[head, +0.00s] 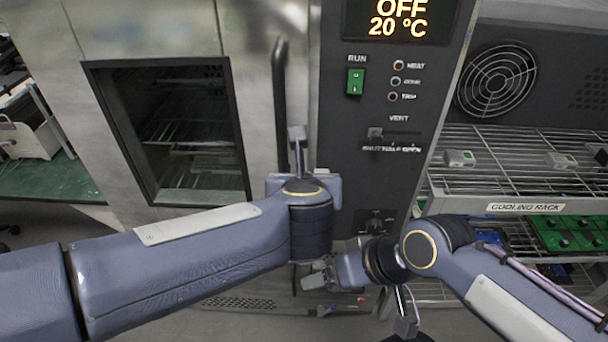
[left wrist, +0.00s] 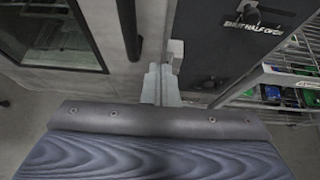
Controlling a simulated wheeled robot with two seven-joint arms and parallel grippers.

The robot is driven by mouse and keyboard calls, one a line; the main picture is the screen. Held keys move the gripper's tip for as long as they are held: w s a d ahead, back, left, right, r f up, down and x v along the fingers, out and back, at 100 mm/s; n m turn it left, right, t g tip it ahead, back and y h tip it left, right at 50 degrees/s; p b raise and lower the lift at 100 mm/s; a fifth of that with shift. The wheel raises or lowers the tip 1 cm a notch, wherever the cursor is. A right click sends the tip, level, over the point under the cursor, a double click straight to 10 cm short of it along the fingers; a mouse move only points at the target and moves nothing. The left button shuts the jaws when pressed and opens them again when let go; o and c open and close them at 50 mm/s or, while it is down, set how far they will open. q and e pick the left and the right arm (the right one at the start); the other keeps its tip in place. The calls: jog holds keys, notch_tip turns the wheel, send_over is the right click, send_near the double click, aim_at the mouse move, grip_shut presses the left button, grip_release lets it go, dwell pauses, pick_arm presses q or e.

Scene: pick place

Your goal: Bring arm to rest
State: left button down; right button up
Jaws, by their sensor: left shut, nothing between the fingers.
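My left arm comes in from the left in the head view and bends in front of the oven. My left gripper (left wrist: 170,66) shows in the left wrist view, shut and empty, in front of the oven front between the door handle (left wrist: 130,28) and the control panel (left wrist: 225,35). My right arm comes in from the right, and my right gripper (head: 322,275) is low at the middle, in front of the panel's foot. It is too small and dark there to tell its opening.
The oven (head: 75,120) has a dark window and a tall handle (head: 280,100). Its display reads OFF, 20 °C (head: 400,20). A cooling rack (head: 520,208) with wire shelves and green trays stands right. A green-topped bench (head: 65,180) is far left.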

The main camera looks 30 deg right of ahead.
pick_arm(q)
jog(key=w+a+r+m+t+h, duration=0.25)
jog(key=w+a+r+m, duration=0.3)
jog(key=a+r, duration=0.4)
jog(key=s+a+m+g+h, duration=0.1)
jog(key=s+a+m+h, duration=0.1)
jog(key=a+m, duration=0.9)
jog(key=s+a+f+m+g+y, duration=0.3)
jog(key=s+a+f+m, duration=0.3)
jog(key=s+a+f, duration=0.3)
jog(key=s+a+f+m+g+y, duration=0.3)
jog(key=s+a+f+m, duration=0.3)
jog(key=a, duration=0.7)
notch_tip(320, 180, down, 4)
jog(key=s, duration=0.2)
jog(key=shift+s+a+f, duration=0.2)
jog(key=shift+s+a, duration=0.05)
jog(key=shift+s, duration=0.15)
pick_arm(e)
jog(key=shift+w+f, duration=0.1)
jog(key=shift+f, duration=0.05)
pick_arm(q)
jog(key=shift+y, duration=0.25)
pick_arm(e)
jog(key=shift+c, duration=0.4)
